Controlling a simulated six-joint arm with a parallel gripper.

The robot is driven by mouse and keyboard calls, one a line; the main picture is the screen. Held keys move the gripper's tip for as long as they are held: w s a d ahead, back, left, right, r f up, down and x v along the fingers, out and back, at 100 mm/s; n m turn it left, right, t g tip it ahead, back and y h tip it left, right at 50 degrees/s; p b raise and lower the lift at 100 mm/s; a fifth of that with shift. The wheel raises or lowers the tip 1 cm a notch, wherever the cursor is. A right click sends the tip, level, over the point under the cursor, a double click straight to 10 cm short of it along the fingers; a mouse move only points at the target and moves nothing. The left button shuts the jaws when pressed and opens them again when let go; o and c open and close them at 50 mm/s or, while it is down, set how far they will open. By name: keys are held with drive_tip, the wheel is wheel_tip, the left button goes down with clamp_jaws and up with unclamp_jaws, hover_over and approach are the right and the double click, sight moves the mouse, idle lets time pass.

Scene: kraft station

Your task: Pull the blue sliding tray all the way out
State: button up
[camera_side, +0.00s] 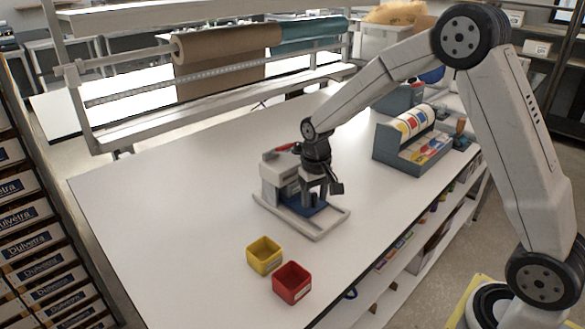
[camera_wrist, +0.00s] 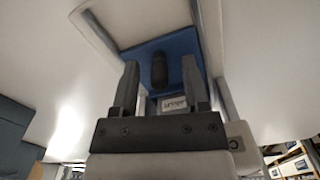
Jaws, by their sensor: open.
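The blue sliding tray (camera_side: 310,210) sits low in a white and grey station (camera_side: 271,177) on the white table. Part of the tray lies under my gripper (camera_side: 316,196) in the side view. In the wrist view the blue tray (camera_wrist: 182,43) carries a dark upright knob (camera_wrist: 159,72) and a small white label (camera_wrist: 174,103). My gripper (camera_wrist: 160,63) is open, with one finger on each side of the knob in that view. Gaps show between the knob and both fingers. I cannot tell how far down the fingers reach beside it.
A yellow bin (camera_side: 264,256) and a red bin (camera_side: 291,284) stand on the table in front of the station. A grey rack with colored rolls (camera_side: 411,146) stands to the right. The table left of the station is clear.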

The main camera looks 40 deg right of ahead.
clamp_jaws()
drive_tip(key=shift+r, duration=0.1)
idle(1.2)
